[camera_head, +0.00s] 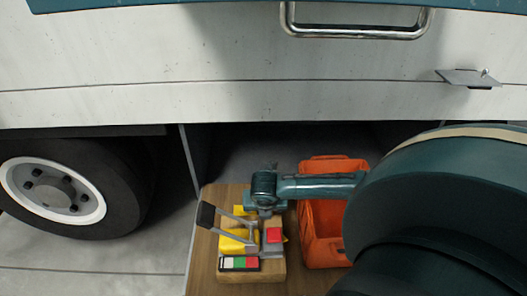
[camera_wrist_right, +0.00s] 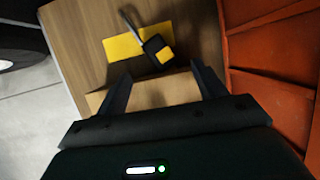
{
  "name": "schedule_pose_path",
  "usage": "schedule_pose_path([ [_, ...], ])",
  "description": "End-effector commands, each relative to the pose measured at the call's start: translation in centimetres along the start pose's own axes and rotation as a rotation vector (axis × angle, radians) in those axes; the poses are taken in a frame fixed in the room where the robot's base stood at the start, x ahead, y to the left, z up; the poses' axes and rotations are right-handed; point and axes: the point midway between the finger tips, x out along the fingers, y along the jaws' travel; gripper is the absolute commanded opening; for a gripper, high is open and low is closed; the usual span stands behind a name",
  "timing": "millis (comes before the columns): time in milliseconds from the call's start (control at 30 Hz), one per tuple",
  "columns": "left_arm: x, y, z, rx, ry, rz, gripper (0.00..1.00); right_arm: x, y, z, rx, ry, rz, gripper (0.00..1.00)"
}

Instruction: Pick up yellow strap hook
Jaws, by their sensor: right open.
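In the right wrist view, a flat yellow piece (camera_wrist_right: 122,48) lies on the wooden table. A black piece with a yellow patch (camera_wrist_right: 166,55) and a thin metal rod lies over its right side. I cannot tell which of these is the strap hook. In the head view, yellow parts (camera_head: 232,244) show among grey lever bars, partly hidden by my right wrist. My right gripper (camera_wrist_right: 162,70) is open and empty, with its fingertips pointing toward the yellow pieces and apart from them. A tan block (camera_wrist_right: 165,90) shows between the fingers. My left gripper is not seen.
An orange crate (camera_head: 322,262) stands right of the items on the wooden table (camera_head: 203,266). The white truck side (camera_head: 130,105) overhangs behind, with a wheel (camera_head: 52,190) at left.

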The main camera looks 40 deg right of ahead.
Motion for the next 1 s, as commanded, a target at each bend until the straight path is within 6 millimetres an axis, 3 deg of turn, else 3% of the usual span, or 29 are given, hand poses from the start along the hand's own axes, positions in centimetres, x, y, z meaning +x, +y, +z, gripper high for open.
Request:
schedule_pose_path([
  [267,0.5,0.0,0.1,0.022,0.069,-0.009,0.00,2.6,0.1,-0.1,0.001,-0.001,0.001,0.70],
  [533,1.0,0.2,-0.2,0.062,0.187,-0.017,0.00,6.4,0.0,0.0,0.002,-0.001,0.001,0.70],
  [833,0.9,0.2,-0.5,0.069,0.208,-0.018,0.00,6.7,0.1,0.1,0.000,-0.002,0.003,0.70],
  [1000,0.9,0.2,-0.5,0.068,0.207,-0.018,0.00,6.7,0.1,0.0,0.000,-0.001,0.002,0.57],
])
